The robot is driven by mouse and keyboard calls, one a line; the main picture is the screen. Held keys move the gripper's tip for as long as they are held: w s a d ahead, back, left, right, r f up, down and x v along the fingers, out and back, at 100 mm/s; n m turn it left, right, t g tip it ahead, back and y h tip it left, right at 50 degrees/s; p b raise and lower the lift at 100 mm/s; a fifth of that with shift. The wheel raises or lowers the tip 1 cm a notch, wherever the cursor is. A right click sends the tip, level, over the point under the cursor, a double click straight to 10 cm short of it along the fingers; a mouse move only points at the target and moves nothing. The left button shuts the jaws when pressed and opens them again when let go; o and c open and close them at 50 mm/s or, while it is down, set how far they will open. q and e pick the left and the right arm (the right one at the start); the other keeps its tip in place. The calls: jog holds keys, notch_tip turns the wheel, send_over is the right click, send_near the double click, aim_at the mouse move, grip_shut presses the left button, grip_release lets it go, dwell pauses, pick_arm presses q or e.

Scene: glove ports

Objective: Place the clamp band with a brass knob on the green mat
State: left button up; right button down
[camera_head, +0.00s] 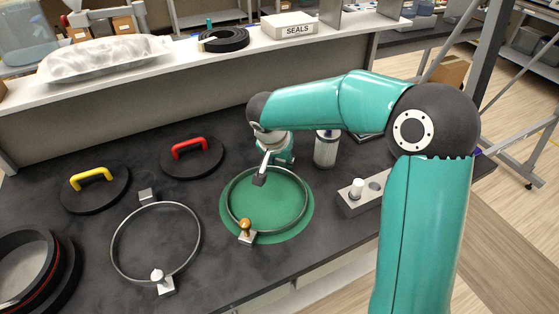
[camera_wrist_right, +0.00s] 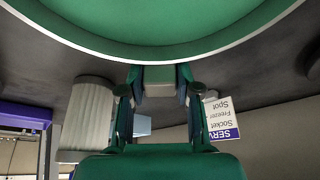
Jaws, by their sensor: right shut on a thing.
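The clamp band with a brass knob (camera_head: 246,226) is a thin metal ring over the green mat (camera_head: 302,226). Its knob is at the front left, close to the mat's edge, and a grey block (camera_head: 259,180) is on its far side. My right gripper (camera_head: 263,169) reaches in at the far side and is shut on that block. In the right wrist view the gripper (camera_wrist_right: 158,84) has its fingers on both sides of the block, with the band (camera_wrist_right: 200,61) curving just beyond. I cannot tell whether the band touches the mat. My left gripper is not in view.
A similar band with a white knob (camera_head: 157,276) lies to the left. Behind it are lids with yellow (camera_head: 90,177) and red (camera_head: 188,143) handles. A ribbed cylinder (camera_head: 326,150) and a grey block with a white peg (camera_head: 357,187) stand right of the mat.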

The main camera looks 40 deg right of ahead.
jog(key=c, duration=0.8)
grip_release()
jog(key=v, duration=1.2)
jog(key=shift+s, duration=0.15)
